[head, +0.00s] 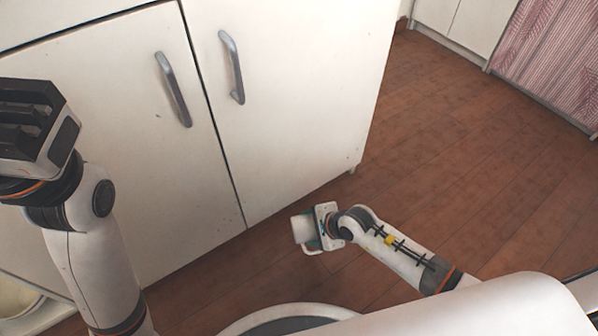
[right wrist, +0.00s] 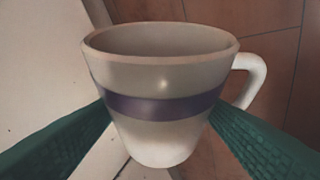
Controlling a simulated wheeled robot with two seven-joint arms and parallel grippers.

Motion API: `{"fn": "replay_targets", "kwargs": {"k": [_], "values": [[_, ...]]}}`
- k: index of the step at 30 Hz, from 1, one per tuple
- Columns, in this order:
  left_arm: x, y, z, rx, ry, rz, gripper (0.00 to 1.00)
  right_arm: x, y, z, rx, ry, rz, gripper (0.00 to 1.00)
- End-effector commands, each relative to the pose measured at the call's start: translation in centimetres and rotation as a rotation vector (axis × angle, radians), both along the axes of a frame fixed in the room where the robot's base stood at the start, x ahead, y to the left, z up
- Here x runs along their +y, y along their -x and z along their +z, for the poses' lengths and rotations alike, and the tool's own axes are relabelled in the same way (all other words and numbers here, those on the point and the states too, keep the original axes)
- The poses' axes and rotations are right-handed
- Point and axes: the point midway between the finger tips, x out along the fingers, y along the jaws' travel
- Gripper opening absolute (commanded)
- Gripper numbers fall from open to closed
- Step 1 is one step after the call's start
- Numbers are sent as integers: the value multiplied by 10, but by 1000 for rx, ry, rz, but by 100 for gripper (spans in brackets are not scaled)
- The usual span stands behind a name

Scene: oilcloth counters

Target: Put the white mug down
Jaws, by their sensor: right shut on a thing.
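The white mug (right wrist: 160,140) has a dark purple band and a handle on its right side in the right wrist view. It is upright there and looks empty as far as its inside shows. My right gripper (right wrist: 158,118) is shut on the mug, with its green fingers on either side of the body. In the head view the mug (head: 303,229) is small, held low above the brown floor in front of the cabinet. My left gripper (head: 35,115) is at the upper left of the head view; its fingers are too dark to read.
A white cabinet (head: 300,90) with two doors and metal handles fills the left and middle. Wooden floor (head: 450,130) lies open to the right. A pink patterned cloth (head: 553,55) and more white cupboards (head: 465,18) stand at the upper right. No counter top shows near the mug.

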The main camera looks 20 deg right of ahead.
Motion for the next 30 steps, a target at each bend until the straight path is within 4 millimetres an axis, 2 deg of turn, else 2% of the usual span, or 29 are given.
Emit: {"fn": "replay_targets", "kwargs": {"k": [8, 11, 14, 20, 24, 27, 30], "values": [[0, -3, -2, 14, 1, -1, 0, 0, -2, 8, -2, 2, 5, 32], [0, -6, -1, 31, 2, -2, 0, -2, -9, 25, -7, 18, 42, 32], [1, -12, -3, 68, 3, -4, 0, -6, -21, 59, -12, 52, 133, 32], [4, -22, -16, 174, 11, -9, 0, -14, -42, 163, -39, 138, 460, 32], [5, -23, -27, 240, 17, -13, 0, -20, -42, 236, -70, 189, 712, 32], [7, -21, -34, 273, 20, -15, 0, -24, -38, 274, -94, 215, 858, 32], [7, -20, -39, 297, 23, -16, 0, -28, -33, 304, -116, 234, 968, 32]]}}
